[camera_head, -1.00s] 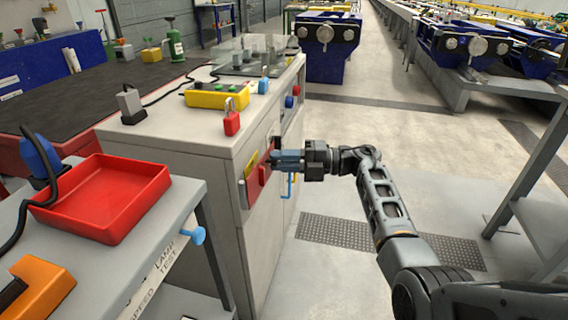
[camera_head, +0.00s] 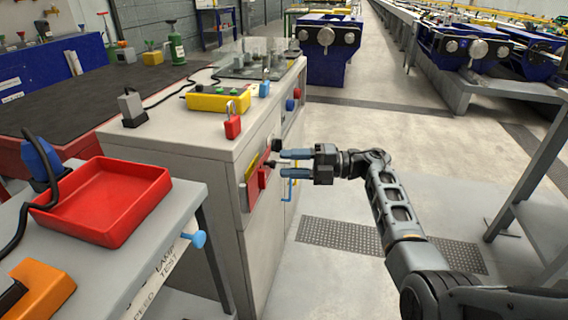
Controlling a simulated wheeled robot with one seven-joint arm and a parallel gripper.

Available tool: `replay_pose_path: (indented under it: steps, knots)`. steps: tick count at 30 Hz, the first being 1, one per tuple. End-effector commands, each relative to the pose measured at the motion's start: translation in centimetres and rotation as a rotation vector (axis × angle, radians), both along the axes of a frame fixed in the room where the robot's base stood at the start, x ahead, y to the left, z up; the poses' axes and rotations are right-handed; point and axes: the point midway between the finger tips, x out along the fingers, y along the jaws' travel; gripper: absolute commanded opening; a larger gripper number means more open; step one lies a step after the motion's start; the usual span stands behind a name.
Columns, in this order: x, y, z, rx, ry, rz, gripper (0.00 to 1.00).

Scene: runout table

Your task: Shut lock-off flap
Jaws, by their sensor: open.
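The lock-off flap looks to be the red plate (camera_head: 254,189) on the front face of the grey cabinet (camera_head: 226,258), beside a yellow label (camera_head: 252,167). It stands out at an angle from the face; how far it is open I cannot tell. My gripper (camera_head: 279,163) is open, with its blue fingers pointing left toward the cabinet face. The fingertips are close to the red plate's right end and a small dark knob or handle there. Whether they touch it I cannot tell. Nothing shows between the fingers.
A red padlock (camera_head: 232,125), a blue padlock (camera_head: 264,88) and a yellow button box (camera_head: 217,101) sit on the cabinet top. A red tray (camera_head: 103,201) lies on the grey bench at left. The floor right of the cabinet is clear.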

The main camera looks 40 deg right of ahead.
Motion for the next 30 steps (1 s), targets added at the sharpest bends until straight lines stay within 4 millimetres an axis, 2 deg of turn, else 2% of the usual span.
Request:
replay_pose_path:
  steps: [3,10,30]
  knots:
    - [-1.3,-1.9,0.0,-0.001,0.001,-0.005,0.47]
    - [-3.0,-4.2,0.0,0.0,0.0,-0.004,0.47]
    - [-3.3,-4.7,0.0,0.0,0.0,-0.002,0.47]
